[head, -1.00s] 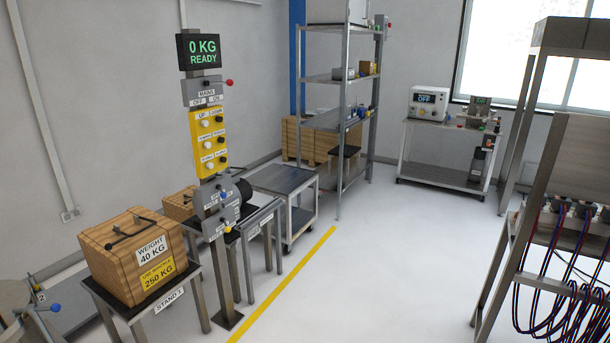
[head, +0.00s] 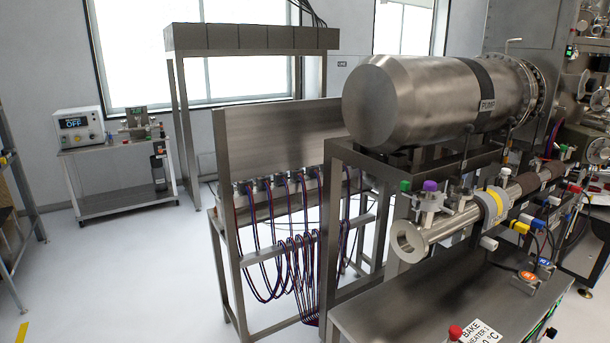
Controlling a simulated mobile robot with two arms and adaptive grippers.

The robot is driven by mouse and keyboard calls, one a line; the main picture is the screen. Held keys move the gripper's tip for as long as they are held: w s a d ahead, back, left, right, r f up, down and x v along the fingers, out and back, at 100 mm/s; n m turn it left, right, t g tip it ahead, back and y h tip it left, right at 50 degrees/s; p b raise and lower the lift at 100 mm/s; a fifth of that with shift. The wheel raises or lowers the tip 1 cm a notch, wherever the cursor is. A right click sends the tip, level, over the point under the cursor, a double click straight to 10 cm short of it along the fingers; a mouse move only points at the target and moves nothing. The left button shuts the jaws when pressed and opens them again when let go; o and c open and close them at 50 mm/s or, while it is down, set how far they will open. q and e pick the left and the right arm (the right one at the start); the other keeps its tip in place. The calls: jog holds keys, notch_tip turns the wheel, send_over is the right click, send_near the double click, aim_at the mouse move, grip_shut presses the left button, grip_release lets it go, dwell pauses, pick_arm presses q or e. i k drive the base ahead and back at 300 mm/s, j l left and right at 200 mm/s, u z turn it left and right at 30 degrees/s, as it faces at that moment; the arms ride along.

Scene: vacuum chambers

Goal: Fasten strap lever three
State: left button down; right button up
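No strap lever marked three can be made out in the head view. A horizontal steel pipe (head: 440,232) with an open flanged end runs on the right, with coloured knobs and clamps along it, among them a purple knob (head: 430,186) and a yellow band (head: 497,200). Whether any of these is a strap lever I cannot tell. Neither of my grippers shows.
A large steel cylinder labelled PUMP (head: 420,100) lies on a frame above the pipe. A steel bench (head: 400,310) stands in front. A rack with hanging red and blue hoses (head: 290,240) is in the middle. A trolley (head: 115,175) stands at left. White floor is clear at lower left.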

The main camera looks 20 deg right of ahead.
aim_at(469, 128)
jog(key=i+j+z, duration=0.1)
jog(key=z, duration=0.4)
jog(key=i+j+z, duration=0.25)
jog(key=z, duration=0.2)
jog(key=i+j+z, duration=0.15)
jog(key=z, duration=0.35)
jog(key=i+j+z, duration=0.1)
jog(key=j+z, duration=0.4)
jog(key=l, duration=0.1)
